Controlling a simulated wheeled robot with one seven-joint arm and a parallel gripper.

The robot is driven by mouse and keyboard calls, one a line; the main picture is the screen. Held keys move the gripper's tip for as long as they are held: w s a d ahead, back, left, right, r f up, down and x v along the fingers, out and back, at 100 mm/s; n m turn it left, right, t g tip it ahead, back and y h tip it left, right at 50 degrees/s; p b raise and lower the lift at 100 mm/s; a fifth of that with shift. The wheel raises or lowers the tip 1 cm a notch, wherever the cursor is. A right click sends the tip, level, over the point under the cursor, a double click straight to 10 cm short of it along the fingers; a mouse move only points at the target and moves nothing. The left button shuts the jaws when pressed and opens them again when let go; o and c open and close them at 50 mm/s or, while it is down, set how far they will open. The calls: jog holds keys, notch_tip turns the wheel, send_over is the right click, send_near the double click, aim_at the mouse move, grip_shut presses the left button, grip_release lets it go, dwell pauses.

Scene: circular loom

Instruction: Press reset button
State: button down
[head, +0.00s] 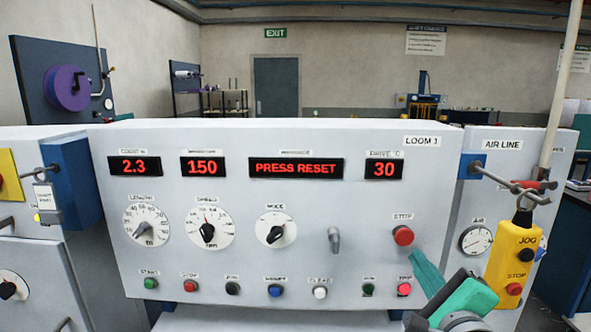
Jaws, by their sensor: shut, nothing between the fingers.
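The loom's control panel (365,220) faces me, and its display (296,168) reads PRESS RESET in red. A row of small buttons runs along its lower edge. A blue button (275,291) sits near the middle of the row, with a white button (320,292) to its right; their small labels are too blurred to read surely. My gripper (420,262) enters from the lower right with teal fingers shut and empty. Its tips appear just below the large red STOP button (403,235), right of the blue and white buttons. I cannot tell whether the tips touch the panel.
Green (151,283), red (190,286) and black (232,288) buttons lie left of the blue one. A lit red lamp (404,289) is beside my gripper. A small lever (335,240) sticks out mid-panel. A yellow JOG pendant (512,265) hangs at the right.

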jog(key=shift+w, duration=0.15)
dwell(0.5)
jog(key=a+f+n+g+h, duration=0.1)
jog(key=a+f+n+h, duration=0.15)
jog(key=f, duration=1.55)
jog(key=s+a+f+n, duration=0.2)
jog(key=s+f, duration=0.1)
jog(key=f, duration=0.2)
jog(key=s+a+f+n, duration=0.2)
jog(key=s+f, duration=0.1)
jog(key=f, duration=0.2)
jog(key=s+a+f+n+g, duration=0.1)
jog(key=s+f+n, duration=0.1)
jog(key=f, duration=0.3)
jog(key=shift+s+a+f+n, duration=0.25)
jog(key=shift+s+a+f, duration=0.15)
jog(key=shift+s, duration=0.3)
jog(key=s+a+f+n, duration=0.2)
jog(key=s+n, duration=0.3)
jog(key=s, duration=0.5)
jog(key=s+a+f+n+y, duration=0.1)
jog(key=s+a+f+n, duration=0.2)
jog(key=s, duration=0.7)
jog(key=s+a+f+n+y, duration=0.1)
jog(key=s+a+f+n, duration=0.1)
jog(key=s+a+n, duration=0.4)
jog(key=s, duration=0.4)
jog(key=shift+s+a+f+n+g, duration=0.2)
jog(key=shift+a+f+n+g, duration=0.1)
jog(key=shift+f, duration=0.1)
